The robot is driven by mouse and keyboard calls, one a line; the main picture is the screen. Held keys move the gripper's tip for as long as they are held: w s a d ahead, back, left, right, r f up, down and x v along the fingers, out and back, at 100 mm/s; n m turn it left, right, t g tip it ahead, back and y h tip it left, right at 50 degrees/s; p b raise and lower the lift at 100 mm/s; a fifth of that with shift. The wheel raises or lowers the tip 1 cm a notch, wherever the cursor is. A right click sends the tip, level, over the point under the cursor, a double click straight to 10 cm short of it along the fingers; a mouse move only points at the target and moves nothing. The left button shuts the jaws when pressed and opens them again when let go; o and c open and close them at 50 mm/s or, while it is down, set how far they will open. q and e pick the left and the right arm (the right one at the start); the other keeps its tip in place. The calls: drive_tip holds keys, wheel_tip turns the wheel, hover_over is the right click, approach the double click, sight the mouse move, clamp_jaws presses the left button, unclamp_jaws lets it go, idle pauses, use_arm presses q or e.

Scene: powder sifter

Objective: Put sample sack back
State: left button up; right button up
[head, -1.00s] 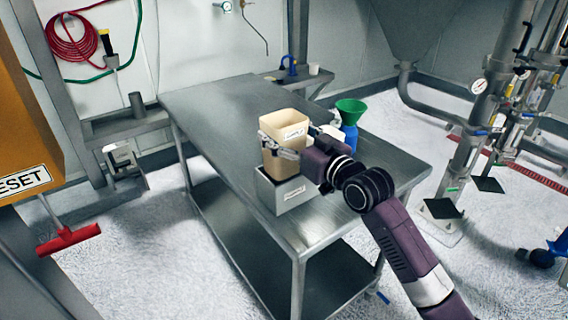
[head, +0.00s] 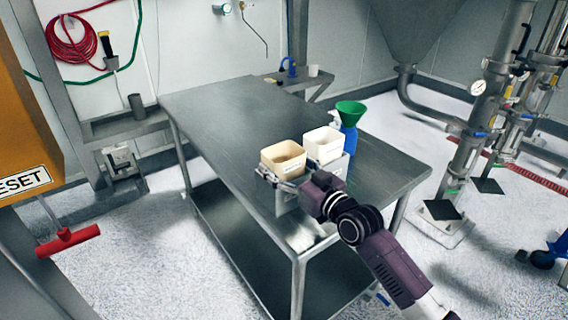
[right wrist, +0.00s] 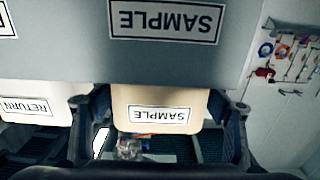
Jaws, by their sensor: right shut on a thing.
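The sample sack (head: 284,153) is a beige, open-topped, squarish container. It stands upright with its lower part down in a grey holder box (head: 284,202) on the steel table. My right gripper (head: 280,182) is shut on the sack from the near side. In the right wrist view the sack's beige face (right wrist: 160,95) shows between the two fingers, its SAMPLE label upside down. The grey box (right wrist: 60,55) there bears a SAMPLE label too. The sack's base is hidden in the box. My left gripper is not in view.
A white sack (head: 323,140), labelled RETURN in the right wrist view, stands close to the right. Behind it is a blue bottle (head: 350,135) with a green funnel (head: 350,108). The left and back parts of the steel table (head: 215,110) are clear.

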drive_tip(key=o, duration=1.2)
drive_tip(key=shift+f, duration=0.1)
drive_tip(key=shift+r+p, duration=0.3)
drive_tip(key=b+v, duration=0.1)
drive_tip(key=v, duration=1.1)
drive_tip(key=shift+f, duration=0.15)
